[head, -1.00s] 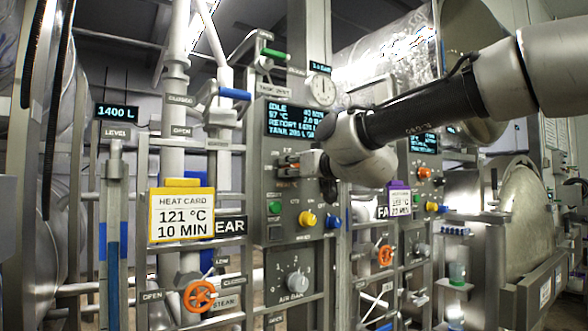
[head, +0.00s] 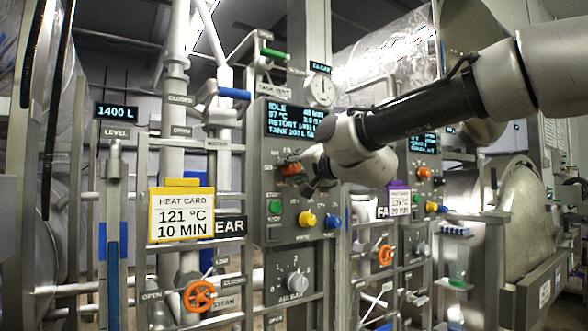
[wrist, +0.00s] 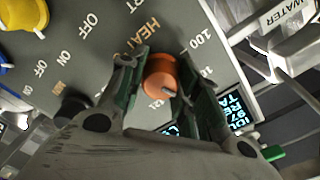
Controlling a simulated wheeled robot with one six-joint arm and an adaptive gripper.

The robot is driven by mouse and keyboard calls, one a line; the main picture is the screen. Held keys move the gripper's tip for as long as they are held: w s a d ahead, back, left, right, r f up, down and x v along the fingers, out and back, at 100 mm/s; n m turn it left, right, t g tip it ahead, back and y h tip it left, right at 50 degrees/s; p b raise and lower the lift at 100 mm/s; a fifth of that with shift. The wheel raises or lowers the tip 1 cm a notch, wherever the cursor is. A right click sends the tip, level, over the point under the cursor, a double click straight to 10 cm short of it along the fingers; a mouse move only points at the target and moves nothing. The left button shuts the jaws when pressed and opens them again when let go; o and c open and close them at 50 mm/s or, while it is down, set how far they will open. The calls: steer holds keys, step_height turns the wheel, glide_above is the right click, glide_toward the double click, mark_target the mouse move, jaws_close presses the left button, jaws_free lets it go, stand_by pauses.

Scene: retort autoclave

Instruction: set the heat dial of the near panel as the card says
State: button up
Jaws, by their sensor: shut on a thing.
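The heat card (head: 181,216) is white with a yellow frame and reads 121 °C, 10 MIN. The near panel (head: 290,204) stands right of it. Its orange heat dial (head: 290,168) is at mid-height, under the screen. In the wrist view the dial (wrist: 160,76) sits between the two fingers of my gripper (wrist: 158,82), which is shut on it. A pale mark shows on the dial's lower right side. The printed HEAT, OFF and 100 show around it; other scale numbers are partly hidden by the fingers. In the head view my wrist partly covers the gripper (head: 308,174).
The near panel's screen (head: 292,120) reads IDLE and 97 °C. Below the dial are a green button (head: 274,207), a yellow knob (head: 306,219) and a blue knob (head: 332,221). A second panel with a purple-framed card (head: 399,202) stands farther right. Pipes and rails crowd the left.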

steer(key=m, duration=0.6)
steer(key=shift+f, duration=0.1)
steer(key=m, duration=0.6)
steer(key=shift+m, duration=0.3)
steer(key=shift+f, duration=0.1)
steer(key=o, duration=1)
steer(key=shift+s+d, duration=0.1)
steer(key=v, duration=1.1)
steer(key=shift+s+d, duration=0.25)
steer(key=shift+s, duration=0.05)
